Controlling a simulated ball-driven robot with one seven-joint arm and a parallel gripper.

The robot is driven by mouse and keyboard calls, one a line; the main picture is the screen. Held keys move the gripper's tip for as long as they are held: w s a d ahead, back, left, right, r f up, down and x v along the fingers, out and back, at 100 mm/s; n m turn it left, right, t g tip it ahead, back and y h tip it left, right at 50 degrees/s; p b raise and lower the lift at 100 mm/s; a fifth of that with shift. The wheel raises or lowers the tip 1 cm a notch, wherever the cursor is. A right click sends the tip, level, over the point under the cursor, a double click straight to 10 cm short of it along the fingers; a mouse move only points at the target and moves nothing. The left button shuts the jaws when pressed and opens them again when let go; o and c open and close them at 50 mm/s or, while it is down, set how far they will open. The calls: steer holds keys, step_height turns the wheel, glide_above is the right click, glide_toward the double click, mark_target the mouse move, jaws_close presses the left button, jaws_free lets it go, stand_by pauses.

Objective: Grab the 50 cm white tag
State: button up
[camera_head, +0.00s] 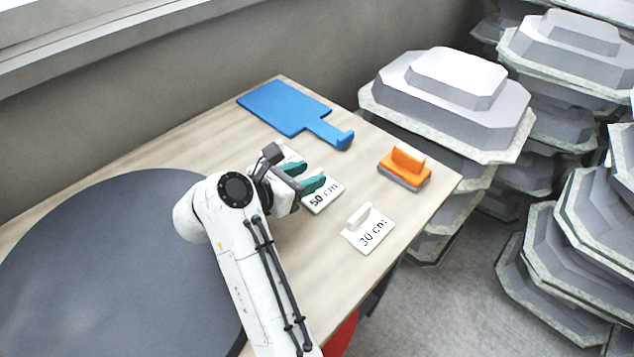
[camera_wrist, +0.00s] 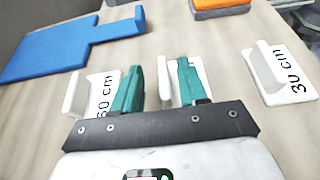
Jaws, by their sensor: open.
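The white 50 cm tag (camera_head: 322,200) lies flat on the table, its upper part hidden by my gripper (camera_head: 312,173). In the wrist view, my gripper (camera_wrist: 158,72) has its two teal fingers apart with nothing held between them. The middle white tag (camera_wrist: 204,76), which I take as the 50 cm one, has its upright grip (camera_wrist: 163,82) in the gap between the fingers as seen there. The right finger covers its label. I cannot tell how high the fingertips are above the tag.
A 30 cm tag (camera_head: 370,236) lies to the right; another white tag (camera_wrist: 92,94), first digit unclear, lies to the left. A blue board with handle (camera_head: 285,107) and an orange block (camera_head: 405,168) are farther back. Stacked grey moulds (camera_head: 445,95) stand beyond the table (camera_head: 425,190).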

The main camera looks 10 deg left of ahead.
mark_target(314, 173)
steer(key=shift+x, duration=1.5)
steer(key=shift+d, duration=0.1)
jaws_close()
